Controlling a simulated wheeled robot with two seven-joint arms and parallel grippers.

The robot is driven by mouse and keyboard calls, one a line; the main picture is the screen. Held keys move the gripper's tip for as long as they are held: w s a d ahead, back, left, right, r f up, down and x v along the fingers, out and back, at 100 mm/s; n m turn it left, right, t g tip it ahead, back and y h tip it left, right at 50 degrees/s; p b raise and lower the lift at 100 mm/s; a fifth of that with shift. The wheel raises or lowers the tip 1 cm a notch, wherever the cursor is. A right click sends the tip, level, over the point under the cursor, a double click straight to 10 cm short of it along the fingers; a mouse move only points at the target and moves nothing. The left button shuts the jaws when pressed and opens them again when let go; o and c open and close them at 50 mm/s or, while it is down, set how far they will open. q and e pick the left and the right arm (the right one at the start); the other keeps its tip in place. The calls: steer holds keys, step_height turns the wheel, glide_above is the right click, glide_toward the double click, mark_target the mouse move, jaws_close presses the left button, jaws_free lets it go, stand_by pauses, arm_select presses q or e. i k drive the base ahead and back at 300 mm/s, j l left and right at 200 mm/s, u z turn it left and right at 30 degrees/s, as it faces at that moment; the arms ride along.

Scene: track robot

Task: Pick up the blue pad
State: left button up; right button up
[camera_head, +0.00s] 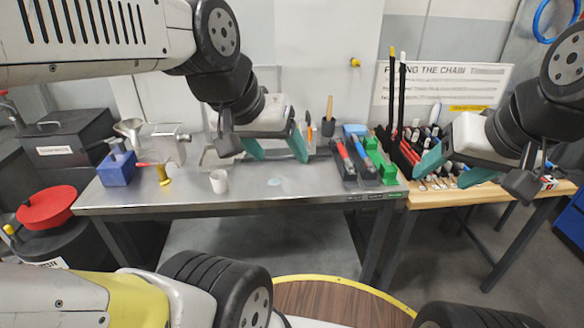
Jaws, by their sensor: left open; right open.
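Several blue things are in view, and I cannot tell for sure which is the blue pad. A small flat pale-blue patch (274,182) lies on the bare middle of the metal table (300,187). A bright blue piece (355,130) lies at the table's back right, behind the tool trays. A blue block-like holder (117,167) stands at the left end. My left gripper (277,153) is open and empty, its teal fingers in front of the table's back middle. My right gripper (454,172) is open and empty in front of the wooden table (480,195).
A white cup (219,181) and a yellow stand (163,175) are left of the patch. Black trays with red and green tools (362,165) fill the right end. A tool rack (405,150) stands on the wooden table. A red lid (46,206) is far left.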

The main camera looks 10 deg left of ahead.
mark_target(359, 130)
steer(key=i+l+u, duration=0.1)
steer(key=i+l, duration=1.1)
